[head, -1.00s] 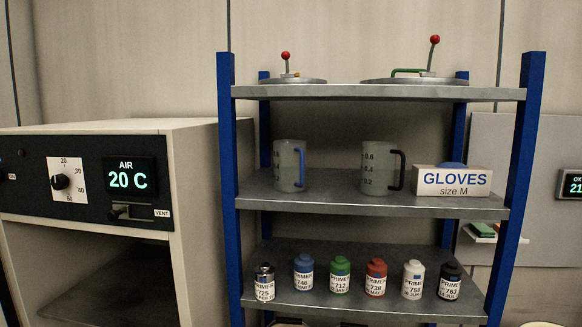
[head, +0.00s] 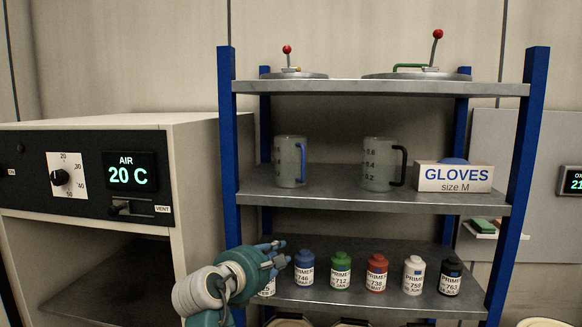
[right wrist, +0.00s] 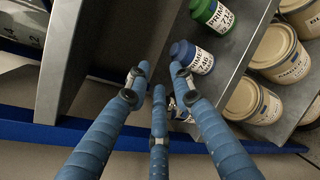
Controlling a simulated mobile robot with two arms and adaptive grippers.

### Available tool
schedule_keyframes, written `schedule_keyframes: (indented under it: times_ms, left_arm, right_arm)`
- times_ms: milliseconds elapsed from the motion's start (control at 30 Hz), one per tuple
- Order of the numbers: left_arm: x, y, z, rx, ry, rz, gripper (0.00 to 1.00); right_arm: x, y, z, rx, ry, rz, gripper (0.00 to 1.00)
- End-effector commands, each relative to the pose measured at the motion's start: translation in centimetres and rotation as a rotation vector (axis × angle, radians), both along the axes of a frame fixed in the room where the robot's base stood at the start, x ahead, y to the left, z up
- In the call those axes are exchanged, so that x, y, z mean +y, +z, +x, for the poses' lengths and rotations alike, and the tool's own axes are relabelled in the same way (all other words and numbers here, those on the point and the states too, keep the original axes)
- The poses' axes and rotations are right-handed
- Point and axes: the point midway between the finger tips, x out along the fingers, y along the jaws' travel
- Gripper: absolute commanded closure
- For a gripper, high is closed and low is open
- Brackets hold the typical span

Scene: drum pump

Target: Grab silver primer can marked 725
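The silver primer can marked 725 (head: 267,288) stands at the left end of the lower shelf (head: 390,300). My right gripper hides most of it in the head view; only part of its label shows. My right gripper (head: 280,252) is in front of and above the can, its fingers pointing right. In the right wrist view its three fingers (right wrist: 157,82) are spread apart with nothing held. A small part of the silver can (right wrist: 180,112) shows behind the fingers there. My left gripper is not in view.
The blue can 746 (head: 304,268) stands close right of the fingers, then the green (head: 340,270), red (head: 377,272), white (head: 413,275) and black (head: 450,277) cans. A blue post (head: 231,200) rises at the left. Tan tins (right wrist: 250,100) sit below the shelf.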

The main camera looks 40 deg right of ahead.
Motion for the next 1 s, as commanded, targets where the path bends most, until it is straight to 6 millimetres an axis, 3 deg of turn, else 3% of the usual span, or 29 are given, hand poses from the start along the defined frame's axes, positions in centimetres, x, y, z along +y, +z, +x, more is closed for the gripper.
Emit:
schedule_keyframes:
  times_ms: [33,100,200,300,467,800,1000]
  left_arm:
    - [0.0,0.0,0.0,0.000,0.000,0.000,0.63]
    - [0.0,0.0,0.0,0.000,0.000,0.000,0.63]
    - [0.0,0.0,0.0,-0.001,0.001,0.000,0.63]
    - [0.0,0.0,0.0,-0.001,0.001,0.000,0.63]
    - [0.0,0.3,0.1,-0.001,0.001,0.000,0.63]
    - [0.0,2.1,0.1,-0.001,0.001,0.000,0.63]
    - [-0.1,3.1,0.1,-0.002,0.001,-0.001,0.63]
  right_arm:
    - [0.0,4.1,0.7,0.065,-0.007,-0.079,0.77]
    - [-0.1,8.7,0.8,0.174,-0.026,-0.184,0.77]
    - [0.1,14.1,0.7,0.305,-0.055,-0.298,0.77]
    - [0.4,17.6,0.3,0.398,-0.079,-0.370,0.77]
    - [0.1,19.7,0.1,0.457,-0.095,-0.410,0.77]
    - [-4.5,19.8,1.2,0.458,-0.096,-0.410,0.77]
    - [-6.0,20.1,1.6,0.456,-0.095,-0.409,0.77]
